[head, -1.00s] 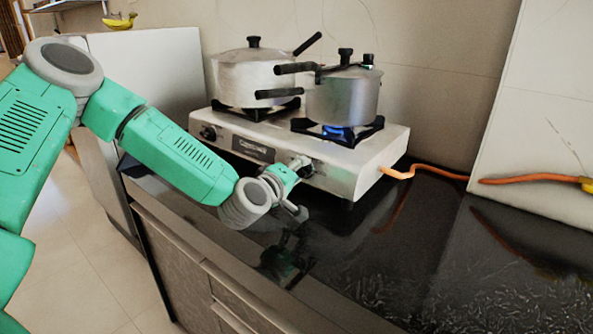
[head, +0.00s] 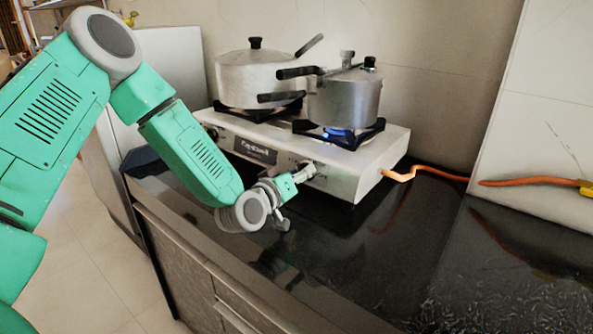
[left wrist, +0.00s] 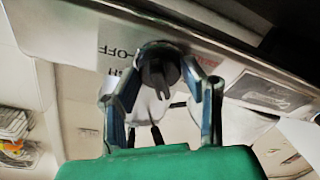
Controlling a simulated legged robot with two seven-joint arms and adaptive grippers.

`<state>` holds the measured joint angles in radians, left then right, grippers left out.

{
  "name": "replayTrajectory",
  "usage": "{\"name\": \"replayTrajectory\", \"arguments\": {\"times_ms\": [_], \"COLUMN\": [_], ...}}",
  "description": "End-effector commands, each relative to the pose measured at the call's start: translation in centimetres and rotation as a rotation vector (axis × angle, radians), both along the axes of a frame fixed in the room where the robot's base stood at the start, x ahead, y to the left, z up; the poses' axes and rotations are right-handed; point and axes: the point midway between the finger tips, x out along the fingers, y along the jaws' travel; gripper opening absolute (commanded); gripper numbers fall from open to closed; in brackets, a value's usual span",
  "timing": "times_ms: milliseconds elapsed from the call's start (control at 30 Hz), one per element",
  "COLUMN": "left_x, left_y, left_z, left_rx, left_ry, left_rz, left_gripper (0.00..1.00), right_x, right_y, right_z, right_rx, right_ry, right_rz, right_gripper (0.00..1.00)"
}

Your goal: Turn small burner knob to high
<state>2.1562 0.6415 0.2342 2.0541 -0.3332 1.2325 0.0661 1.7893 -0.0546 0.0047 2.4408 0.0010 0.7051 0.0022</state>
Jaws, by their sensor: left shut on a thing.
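The gas stove (head: 355,170) stands on the dark counter, its front facing me. My left gripper (head: 310,172) is at the right end of the stove's front panel. In the left wrist view, its two fingers (left wrist: 163,82) are closed around a black burner knob (left wrist: 157,68), one on each side. The knob's pointer bar shows between them, with "OFF" lettering upside down beside it. In the head view the gripper hides this knob. A blue flame (head: 340,135) burns under the right pot (head: 344,100). My right gripper is in neither view.
A second pot (head: 255,80) sits on the left burner, above the other knob (head: 212,132). Several black handles stick out from the pots. An orange gas hose (head: 425,168) leaves the stove's right side. The counter (head: 370,235) in front is clear.

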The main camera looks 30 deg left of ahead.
Motion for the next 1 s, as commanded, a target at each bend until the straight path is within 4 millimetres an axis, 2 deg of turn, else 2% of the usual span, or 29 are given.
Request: {"name": "replayTrajectory", "arguments": {"times_ms": [33,500,1000], "left_x": [0.3,0.3,0.3], "left_y": [0.1,0.2,0.4], "left_z": [0.7,0.7,0.7], "left_rx": [0.048,0.417,0.561], "left_ry": [-0.02,-0.051,-0.063], "left_rz": [-0.006,-0.082,-0.108], "left_gripper": [0.09,0.08,0.08], "right_x": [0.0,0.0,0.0], "right_y": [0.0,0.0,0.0], "right_z": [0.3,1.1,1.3], "right_rx": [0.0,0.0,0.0], "right_ry": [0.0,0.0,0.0], "right_rz": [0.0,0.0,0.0], "right_gripper": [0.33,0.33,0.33]}}
